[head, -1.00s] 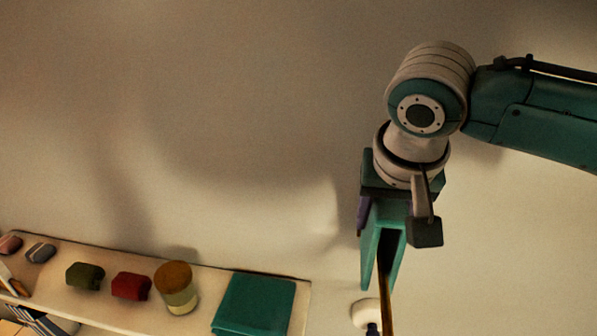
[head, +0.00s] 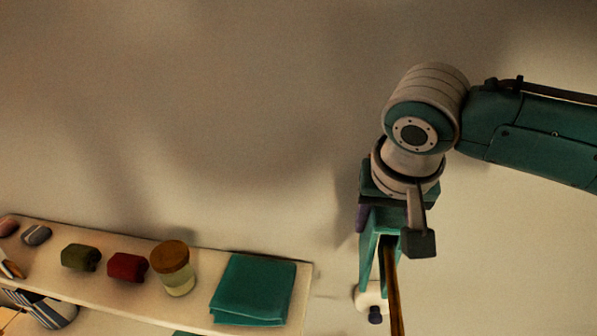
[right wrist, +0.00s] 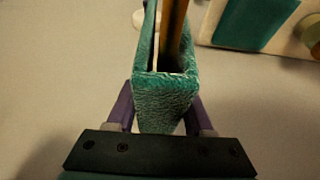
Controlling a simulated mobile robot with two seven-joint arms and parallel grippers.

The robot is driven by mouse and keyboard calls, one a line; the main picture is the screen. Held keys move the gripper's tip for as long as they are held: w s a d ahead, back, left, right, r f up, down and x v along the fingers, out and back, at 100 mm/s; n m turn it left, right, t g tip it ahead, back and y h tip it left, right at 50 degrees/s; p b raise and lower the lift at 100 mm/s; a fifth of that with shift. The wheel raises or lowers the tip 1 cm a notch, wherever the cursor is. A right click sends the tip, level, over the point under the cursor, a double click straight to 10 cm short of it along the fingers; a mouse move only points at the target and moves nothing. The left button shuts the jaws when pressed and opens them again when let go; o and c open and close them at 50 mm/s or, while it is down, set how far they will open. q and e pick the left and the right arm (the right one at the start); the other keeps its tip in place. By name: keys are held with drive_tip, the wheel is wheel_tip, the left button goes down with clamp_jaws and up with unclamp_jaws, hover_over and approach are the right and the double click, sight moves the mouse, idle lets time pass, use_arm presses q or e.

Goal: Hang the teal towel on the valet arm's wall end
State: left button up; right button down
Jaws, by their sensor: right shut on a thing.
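A teal towel (head: 368,250), folded over with two sides hanging, is held by my right gripper (head: 382,212) in the head view. The wooden valet arm (head: 395,300) runs from its white wall mount (head: 370,297) and passes between the towel's two sides. The right wrist view shows the towel (right wrist: 165,100) between my purple fingers, with the rod (right wrist: 176,30) inside its U shape. I cannot tell whether the fold touches the rod. The towel's far side is partly hidden. My left gripper is out of view.
A shelf (head: 200,312) at lower left holds a folded teal cloth (head: 253,289), a lidded jar (head: 174,270), a red item (head: 127,267), a green item (head: 80,257) and small objects. Bare wall surrounds the arm above and right.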

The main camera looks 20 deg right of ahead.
drive_tip(key=shift+c, duration=1)
unclamp_jaws()
